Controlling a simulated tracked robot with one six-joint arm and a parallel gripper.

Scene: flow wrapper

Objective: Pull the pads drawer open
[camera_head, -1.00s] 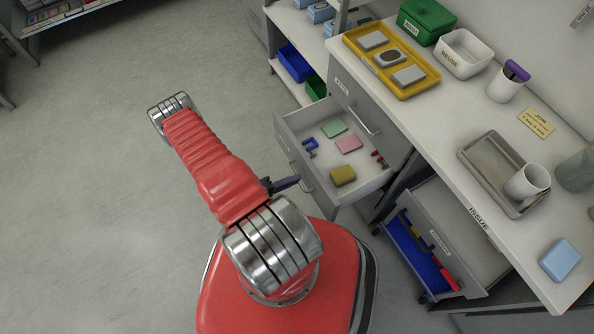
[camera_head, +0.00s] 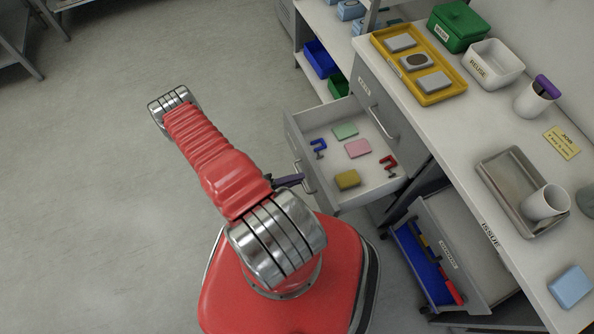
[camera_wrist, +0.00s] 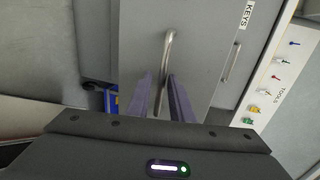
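The pads drawer (camera_head: 300,128) stands well out from the grey bench cabinet. Inside lie a green pad (camera_head: 345,131), a pink pad (camera_head: 358,148), a yellow block (camera_head: 347,179), a blue clamp (camera_head: 319,147) and a red clamp (camera_head: 389,163). My gripper (camera_head: 296,180) is at the drawer front. The grey drawer front (camera_wrist: 140,35) faces the wrist camera. The exact finger contact is hard to see.
The closed KEYS drawer (camera_head: 364,90) is beside it in the picture. On the benchtop are a yellow tray (camera_head: 440,97), a green box (camera_head: 458,25) and a grey tray (camera_head: 500,180). A lower drawer with a blue bin (camera_head: 415,270) is also out. The floor at left is clear.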

